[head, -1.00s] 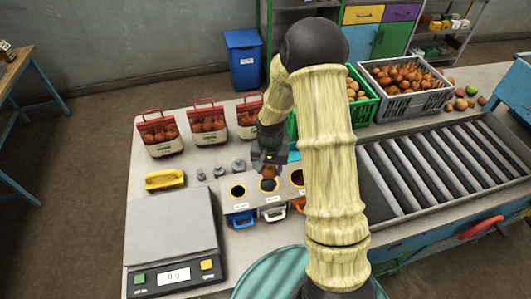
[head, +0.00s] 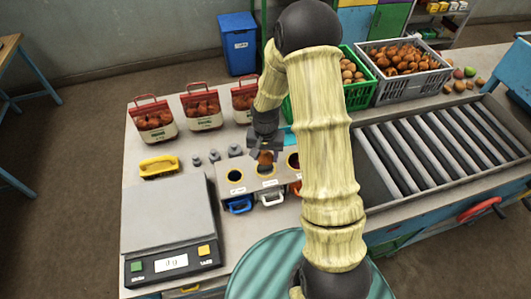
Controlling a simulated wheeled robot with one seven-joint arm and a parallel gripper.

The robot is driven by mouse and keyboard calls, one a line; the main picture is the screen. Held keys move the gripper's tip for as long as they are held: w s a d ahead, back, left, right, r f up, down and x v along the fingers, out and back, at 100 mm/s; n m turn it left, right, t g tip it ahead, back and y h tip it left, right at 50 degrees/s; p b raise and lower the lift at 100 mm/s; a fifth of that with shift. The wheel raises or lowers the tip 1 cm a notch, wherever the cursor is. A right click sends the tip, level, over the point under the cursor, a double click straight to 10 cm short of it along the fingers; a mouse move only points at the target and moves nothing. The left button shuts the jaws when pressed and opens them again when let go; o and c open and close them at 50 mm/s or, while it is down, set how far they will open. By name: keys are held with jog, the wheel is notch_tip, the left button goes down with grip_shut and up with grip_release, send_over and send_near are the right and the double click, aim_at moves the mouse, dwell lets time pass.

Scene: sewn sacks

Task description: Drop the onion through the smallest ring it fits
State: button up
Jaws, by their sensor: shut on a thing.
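My gripper (head: 264,155) points down and is shut on a brown onion (head: 265,157). It holds the onion just above the middle ring (head: 266,169) of a box with ringed holes (head: 251,187). I cannot tell whether the onion's lower end is inside the ring. The left ring (head: 235,176) shows open and dark. The right ring (head: 293,161) is partly covered by my arm.
A scale (head: 168,235) stands left of the box. Red-topped onion bags (head: 203,107) stand at the back. A green crate (head: 352,77), a grey crate (head: 403,75) and a roller conveyor (head: 440,145) are at right.

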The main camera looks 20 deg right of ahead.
jog(key=shift+f+b, duration=1.15)
jog(key=shift+f, duration=0.7)
jog(key=o, duration=1.2)
jog(key=shift+c, duration=0.2)
jog(key=shift+r, duration=0.15)
notch_tip(320, 180, up, 17)
jog(key=b, duration=0.3)
jog(key=shift+b, duration=0.35)
